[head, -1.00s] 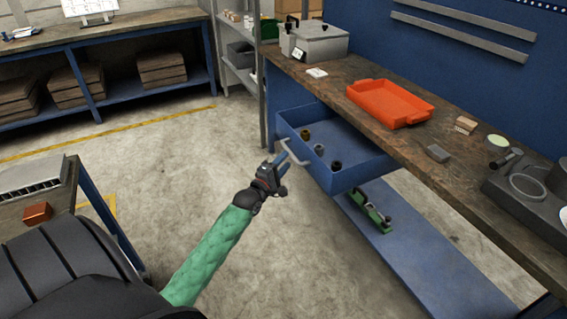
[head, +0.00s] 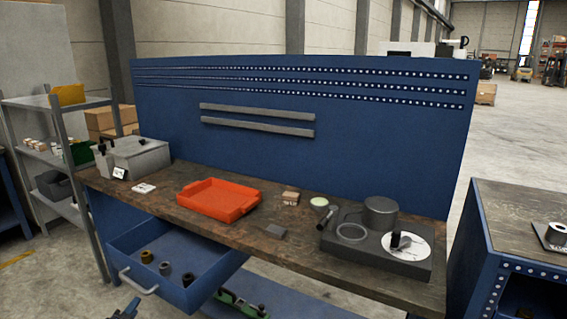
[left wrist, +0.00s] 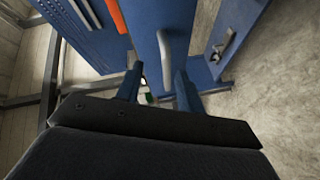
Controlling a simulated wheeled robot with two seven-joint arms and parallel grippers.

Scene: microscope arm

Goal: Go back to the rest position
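My left gripper (head: 127,310) barely shows at the bottom edge of the head view, only its blue finger parts, just below and left of the open drawer. In the left wrist view its two blue fingers (left wrist: 158,92) are spread apart with nothing held between them. The blue drawer (head: 205,268) under the workbench is pulled out. Its grey handle (head: 140,284) is apart from my gripper; a grey bar that looks like this handle (left wrist: 165,50) shows beyond the fingers in the wrist view. My right gripper is in neither view.
The drawer holds several small dark and brass round parts (head: 165,268). The workbench (head: 255,236) carries an orange tray (head: 215,198), a grey box (head: 138,158) and a dark base unit (head: 400,262). A shelf rack (head: 70,215) stands left, another blue bench (head: 515,215) right.

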